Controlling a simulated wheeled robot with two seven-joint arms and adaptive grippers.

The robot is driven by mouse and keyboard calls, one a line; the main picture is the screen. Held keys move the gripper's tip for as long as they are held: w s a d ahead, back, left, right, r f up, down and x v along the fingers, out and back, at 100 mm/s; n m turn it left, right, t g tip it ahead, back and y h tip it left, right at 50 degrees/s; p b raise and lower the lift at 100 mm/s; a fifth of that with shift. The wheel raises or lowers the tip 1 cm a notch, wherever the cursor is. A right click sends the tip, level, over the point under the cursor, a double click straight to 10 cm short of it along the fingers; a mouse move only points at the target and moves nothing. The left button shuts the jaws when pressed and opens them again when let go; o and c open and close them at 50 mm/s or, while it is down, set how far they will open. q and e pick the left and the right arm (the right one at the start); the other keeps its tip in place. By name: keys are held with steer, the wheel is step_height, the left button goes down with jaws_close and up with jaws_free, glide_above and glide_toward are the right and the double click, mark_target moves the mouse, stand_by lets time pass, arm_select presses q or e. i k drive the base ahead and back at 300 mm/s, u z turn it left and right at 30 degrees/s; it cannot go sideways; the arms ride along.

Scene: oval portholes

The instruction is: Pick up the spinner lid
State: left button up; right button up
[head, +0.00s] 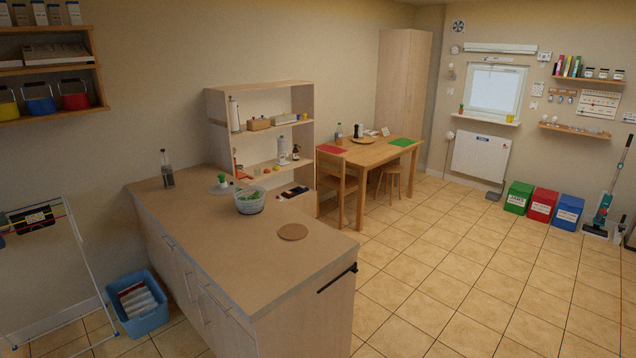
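The spinner lid (218,189) appears to be the flat grey disc with a green knob on the kitchen counter (215,235). It lies behind and to the left of the salad spinner bowl (250,203), which looks translucent and holds something green. The lid is small in the head view, and the bowl stands close to its right side. Neither of my grippers is in view.
A dark bottle (168,172) stands at the counter's back left. A round cork mat (293,232) lies near the right edge. A blue basket (138,304) and a drying rack (62,262) stand on the floor at left.

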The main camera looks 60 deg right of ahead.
mark_target(216, 188)
steer(key=z, duration=2.2)
steer(key=k, duration=1.2)
steer(key=z, duration=0.9)
steer(key=i, duration=2.6)
steer(key=u, duration=0.3)
steer(key=i, duration=2.05)
steer(key=u, duration=0.35)
steer(key=i, duration=2.2)
steer(key=u, duration=0.65)
steer(key=i, duration=2.2)
steer(key=u, duration=0.75)
